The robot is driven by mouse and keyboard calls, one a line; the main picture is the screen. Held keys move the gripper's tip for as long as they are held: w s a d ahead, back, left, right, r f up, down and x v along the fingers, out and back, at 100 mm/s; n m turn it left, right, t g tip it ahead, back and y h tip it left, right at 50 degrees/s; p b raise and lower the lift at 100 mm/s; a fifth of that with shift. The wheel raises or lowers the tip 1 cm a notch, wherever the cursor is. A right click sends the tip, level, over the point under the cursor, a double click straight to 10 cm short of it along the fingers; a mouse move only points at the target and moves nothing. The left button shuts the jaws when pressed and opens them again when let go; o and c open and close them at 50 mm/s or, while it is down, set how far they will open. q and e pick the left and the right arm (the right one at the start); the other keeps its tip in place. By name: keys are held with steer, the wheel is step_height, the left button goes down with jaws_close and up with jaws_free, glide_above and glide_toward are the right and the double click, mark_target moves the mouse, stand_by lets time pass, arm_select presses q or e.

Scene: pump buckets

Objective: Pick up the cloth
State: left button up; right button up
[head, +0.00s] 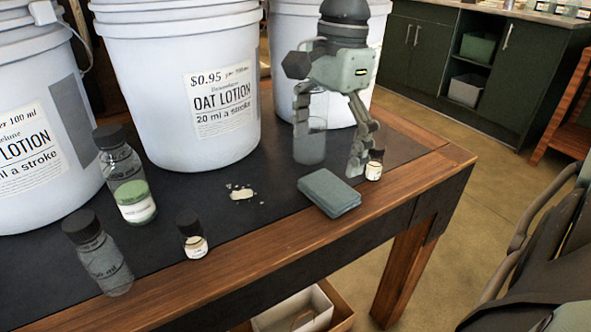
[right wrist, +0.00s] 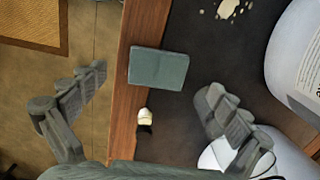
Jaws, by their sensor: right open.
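The cloth (head: 329,193) is a folded blue-green rectangle lying flat on the table, partly on the dark mat and partly on the wooden front edge. It also shows in the right wrist view (right wrist: 158,68), ahead of and between the spread fingers. My right gripper (head: 328,150) is open and empty, pointing down above and behind the cloth in the head view. In the right wrist view its fingertips (right wrist: 153,84) are wide apart, with no visible contact with the cloth. My left gripper is not in view.
A small dark-capped bottle (head: 374,165) stands close to the cloth's right, near a fingertip. A clear beaker (head: 309,148) stands behind. Large white buckets (head: 180,90) line the back. A lotion spill (head: 241,193) and several bottles (head: 132,190) are to the left.

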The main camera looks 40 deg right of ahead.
mark_target(329, 186)
steer(key=shift+w+d+r+h, duration=0.1)
steer(key=shift+d+h, duration=0.3)
steer(key=shift+d, duration=0.05)
steer(key=shift+d+f, duration=0.15)
steer(key=shift+f, duration=0.1)
steer(key=f, duration=0.6)
steer(key=shift+d+f, duration=0.2)
steer(key=shift+f, duration=0.2)
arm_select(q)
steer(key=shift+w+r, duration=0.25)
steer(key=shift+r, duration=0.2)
arm_select(e)
steer(key=shift+c, duration=0.5)
steer(key=c, duration=0.9)
steer(key=shift+o, duration=0.2)
